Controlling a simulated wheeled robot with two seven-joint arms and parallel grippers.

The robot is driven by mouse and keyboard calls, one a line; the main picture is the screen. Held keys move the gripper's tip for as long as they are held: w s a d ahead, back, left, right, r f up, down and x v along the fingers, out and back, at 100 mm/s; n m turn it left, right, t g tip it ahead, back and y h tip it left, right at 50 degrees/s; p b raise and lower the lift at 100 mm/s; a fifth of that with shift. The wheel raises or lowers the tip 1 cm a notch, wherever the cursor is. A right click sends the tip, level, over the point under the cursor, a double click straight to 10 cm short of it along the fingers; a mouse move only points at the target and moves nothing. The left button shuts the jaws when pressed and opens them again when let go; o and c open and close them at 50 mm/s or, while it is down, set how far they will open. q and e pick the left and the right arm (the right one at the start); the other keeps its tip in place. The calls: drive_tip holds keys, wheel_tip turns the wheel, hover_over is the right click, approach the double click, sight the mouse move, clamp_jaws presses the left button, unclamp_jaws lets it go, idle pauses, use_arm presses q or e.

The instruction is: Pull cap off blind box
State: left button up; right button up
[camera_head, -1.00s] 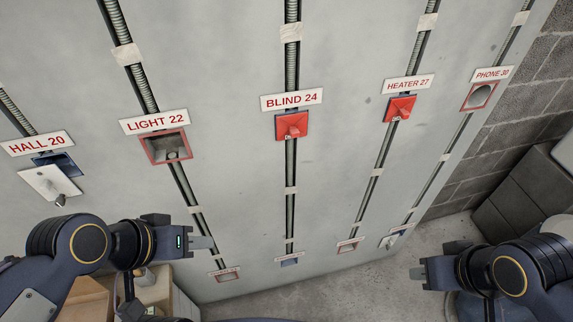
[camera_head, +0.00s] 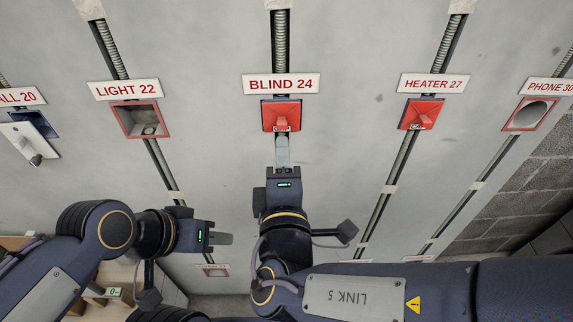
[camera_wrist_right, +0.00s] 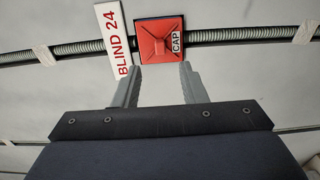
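The red cap (camera_head: 281,117) covers the box under the BLIND 24 label (camera_head: 281,83) on the grey wall. A raised tab stands out from its middle. In the right wrist view the cap (camera_wrist_right: 160,39) has a white CAP tag on it. My right gripper (camera_head: 282,142) is just below the cap in the head view. In the wrist view its two fingers (camera_wrist_right: 157,76) are spread and empty, with the cap beyond their tips. I cannot tell whether they touch it. My left gripper (camera_head: 224,239) is at the lower left, away from the wall boxes, its fingers seen edge-on.
The LIGHT 22 box (camera_head: 140,119) is uncovered, left of the blind box. A red cap is on the HEATER 27 box (camera_head: 421,113) to the right. The PHONE 30 box (camera_head: 530,114) is open. A white plate (camera_head: 27,143) hangs at HALL 20. Conduits run along the wall.

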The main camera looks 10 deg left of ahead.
sight(282, 128)
drive_tip(key=p+x, duration=0.1)
drive_tip(key=x, duration=0.4)
drive_tip(key=shift+w, duration=0.1)
drive_tip(key=shift+b+x, duration=1.05)
drive_tip(key=shift+x, duration=0.05)
drive_tip(key=shift+w, duration=0.35)
drive_tip(key=shift+c, duration=0.5)
clamp_jaws()
drive_tip(key=shift+s+b, duration=0.2)
drive_tip(key=shift+b, duration=0.1)
